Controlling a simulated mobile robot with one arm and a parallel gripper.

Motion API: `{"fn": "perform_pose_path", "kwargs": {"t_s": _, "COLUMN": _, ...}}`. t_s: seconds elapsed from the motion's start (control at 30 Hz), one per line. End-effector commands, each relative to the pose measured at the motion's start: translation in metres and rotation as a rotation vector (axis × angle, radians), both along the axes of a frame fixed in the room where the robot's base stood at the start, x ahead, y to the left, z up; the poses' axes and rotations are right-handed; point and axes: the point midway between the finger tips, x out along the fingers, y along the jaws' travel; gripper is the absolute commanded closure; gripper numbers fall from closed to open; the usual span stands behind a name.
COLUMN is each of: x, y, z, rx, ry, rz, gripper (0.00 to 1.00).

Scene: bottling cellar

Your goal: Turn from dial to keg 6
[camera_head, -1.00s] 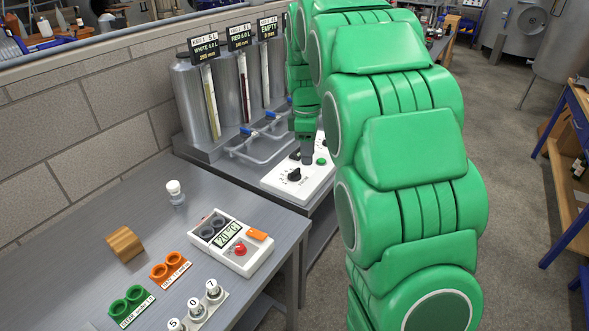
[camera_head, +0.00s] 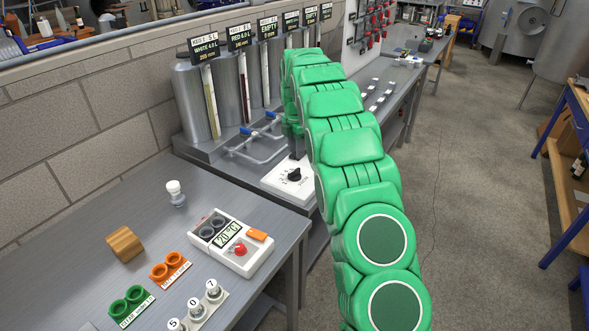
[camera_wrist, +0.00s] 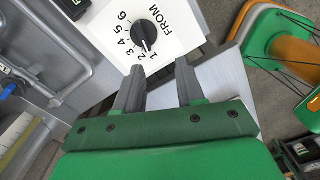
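The FROM dial is a black knob with numbers 1 to 6 on a white panel. In the wrist view, the knob (camera_wrist: 143,36) is just beyond my fingertips; I cannot tell for sure which number it points to. In the head view, the dial (camera_head: 294,174) is beside my arm, and part of the panel is hidden. My gripper (camera_wrist: 158,75) is open and empty, its two grey fingers apart and clear of the knob. In the head view it is mostly hidden by my arm. Keg labels (camera_head: 204,47) stand in a row above the metal kegs (camera_head: 189,95).
On the near bench are a temperature box (camera_head: 229,240), a wooden block (camera_head: 125,243), orange cups (camera_head: 171,266) and green cups (camera_head: 131,301). Blue-handled taps (camera_head: 247,131) and pipes stand before the kegs.

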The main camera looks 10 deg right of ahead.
Motion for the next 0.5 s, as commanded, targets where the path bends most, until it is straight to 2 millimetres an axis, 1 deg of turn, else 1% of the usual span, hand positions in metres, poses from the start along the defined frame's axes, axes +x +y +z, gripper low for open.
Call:
{"fn": "perform_pose_path", "kwargs": {"t_s": 0.03, "x": 0.007, "y": -0.001, "z": -0.008, "rx": 0.003, "ry": -0.001, "rz": 0.029, "gripper": 0.62}}
{"fn": "perform_pose_path", "kwargs": {"t_s": 0.1, "x": 0.014, "y": -0.001, "z": -0.018, "rx": 0.006, "ry": -0.001, "rz": 0.071, "gripper": 0.62}}
{"fn": "perform_pose_path", "kwargs": {"t_s": 0.2, "x": 0.023, "y": -0.001, "z": -0.024, "rx": 0.009, "ry": -0.008, "rz": 0.116, "gripper": 0.62}}
{"fn": "perform_pose_path", "kwargs": {"t_s": 0.33, "x": 0.028, "y": -0.001, "z": -0.030, "rx": 0.012, "ry": -0.011, "rz": 0.148, "gripper": 0.62}}
{"fn": "perform_pose_path", "kwargs": {"t_s": 0.5, "x": 0.029, "y": -0.001, "z": -0.036, "rx": 0.013, "ry": -0.010, "rz": 0.157, "gripper": 0.62}}
